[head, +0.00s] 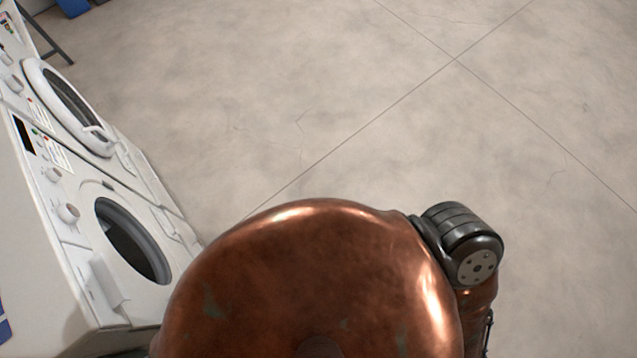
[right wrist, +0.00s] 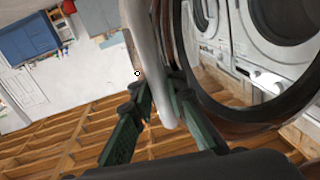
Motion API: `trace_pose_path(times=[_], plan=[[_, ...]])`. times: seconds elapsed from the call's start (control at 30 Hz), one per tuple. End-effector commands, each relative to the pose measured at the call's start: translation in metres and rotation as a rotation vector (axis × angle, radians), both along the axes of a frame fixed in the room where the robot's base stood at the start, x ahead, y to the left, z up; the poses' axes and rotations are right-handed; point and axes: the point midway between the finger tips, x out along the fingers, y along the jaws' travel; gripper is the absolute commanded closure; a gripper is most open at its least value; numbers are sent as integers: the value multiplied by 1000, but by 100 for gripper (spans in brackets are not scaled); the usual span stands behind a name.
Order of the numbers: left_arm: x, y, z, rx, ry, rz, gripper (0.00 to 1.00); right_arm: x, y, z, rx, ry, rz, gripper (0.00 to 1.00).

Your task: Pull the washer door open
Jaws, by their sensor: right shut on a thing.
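In the right wrist view my right gripper (right wrist: 158,92), with green fingers, is shut on the white rim of a washer door (right wrist: 143,40). One finger lies on each side of the rim. The door's round dark ring curves away to the right, and white machines show through or in it. In the head view the near washer (head: 85,225) stands at the left with a round dark opening. Its door is not clearly seen there, and I cannot tell how far it is swung. Neither gripper shows in the head view; my copper-coloured body covers the lower middle.
A second white washer (head: 15,85) stands beyond the near one, its round door (head: 68,100) in a white ring. The concrete floor (head: 330,110) is clear to the right of the machines. Blue cabinets (right wrist: 30,38) and wooden beams (right wrist: 70,120) show in the right wrist view.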

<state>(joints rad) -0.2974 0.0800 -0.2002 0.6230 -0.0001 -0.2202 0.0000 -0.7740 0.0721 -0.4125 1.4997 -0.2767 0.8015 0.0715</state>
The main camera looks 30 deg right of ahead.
Motion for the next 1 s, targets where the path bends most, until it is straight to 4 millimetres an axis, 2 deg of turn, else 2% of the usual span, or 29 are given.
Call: trace_pose_path(times=[0.33,0.37,0.67,1.0], plan=[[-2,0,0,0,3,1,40,-1,-6,0,-2,-1,-7,100],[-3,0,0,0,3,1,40,0,-6,0,-2,-1,-7,89],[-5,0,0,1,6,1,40,0,-4,0,-2,0,-1,69],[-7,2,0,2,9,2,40,-4,-4,-1,-2,2,0,69]])
